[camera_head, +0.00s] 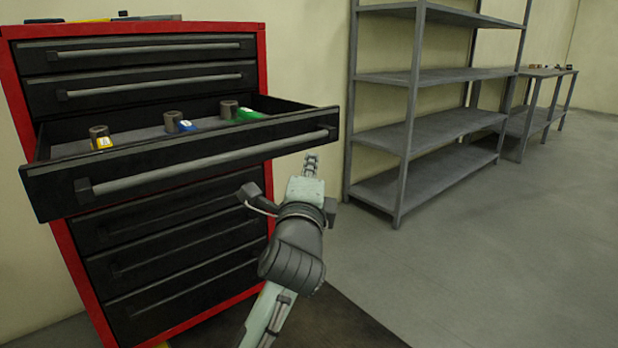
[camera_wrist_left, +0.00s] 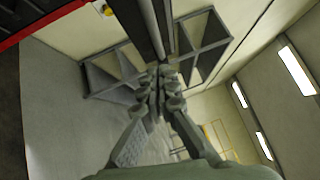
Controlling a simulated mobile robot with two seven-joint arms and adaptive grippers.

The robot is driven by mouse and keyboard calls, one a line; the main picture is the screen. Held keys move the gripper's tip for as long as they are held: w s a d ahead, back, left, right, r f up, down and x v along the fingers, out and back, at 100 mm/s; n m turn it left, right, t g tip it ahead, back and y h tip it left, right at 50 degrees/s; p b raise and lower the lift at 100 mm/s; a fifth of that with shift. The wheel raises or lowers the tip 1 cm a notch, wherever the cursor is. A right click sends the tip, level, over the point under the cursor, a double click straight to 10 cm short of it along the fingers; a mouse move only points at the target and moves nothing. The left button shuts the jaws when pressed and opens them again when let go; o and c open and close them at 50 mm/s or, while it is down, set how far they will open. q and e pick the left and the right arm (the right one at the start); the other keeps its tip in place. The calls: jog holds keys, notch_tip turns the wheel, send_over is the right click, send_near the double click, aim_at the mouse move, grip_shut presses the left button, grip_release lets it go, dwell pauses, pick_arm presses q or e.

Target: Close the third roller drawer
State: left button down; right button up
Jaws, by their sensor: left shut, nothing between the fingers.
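The third drawer (camera_head: 200,180) of the red and black roller cabinet (camera_head: 262,60) is pulled far out in the head view. Its long grey handle (camera_head: 210,162) runs along the front. My left gripper (camera_head: 311,160) is shut and empty, pointing up just below and in front of the drawer's right end. In the left wrist view its closed fingertips (camera_wrist_left: 160,90) overlap a long dark bar that looks like the drawer front or handle. I cannot tell whether they touch it. My right gripper is not in view.
Dark cylindrical parts and yellow, blue and green items lie in the open drawer. The other drawers look shut. Tools lie on the cabinet top (camera_head: 215,27). A grey shelf rack (camera_head: 430,130) and a table (camera_head: 545,72) stand right; floor (camera_head: 480,270) is clear.

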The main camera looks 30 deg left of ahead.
aim_at(301, 141)
pick_arm(q)
jog(key=shift+w+a+r, duration=0.2)
jog(key=shift+w+a, duration=0.4)
jog(key=shift+a, duration=0.15)
jog(key=shift+w+a+r, duration=0.15)
jog(key=shift+w+a, duration=0.4)
jog(key=shift+a, duration=0.15)
jog(key=shift+w+a+r, duration=0.2)
jog(key=shift+w+a, duration=0.4)
jog(key=shift+a, duration=0.15)
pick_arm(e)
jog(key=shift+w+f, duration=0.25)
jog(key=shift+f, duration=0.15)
pick_arm(q)
jog(key=shift+a, duration=0.1)
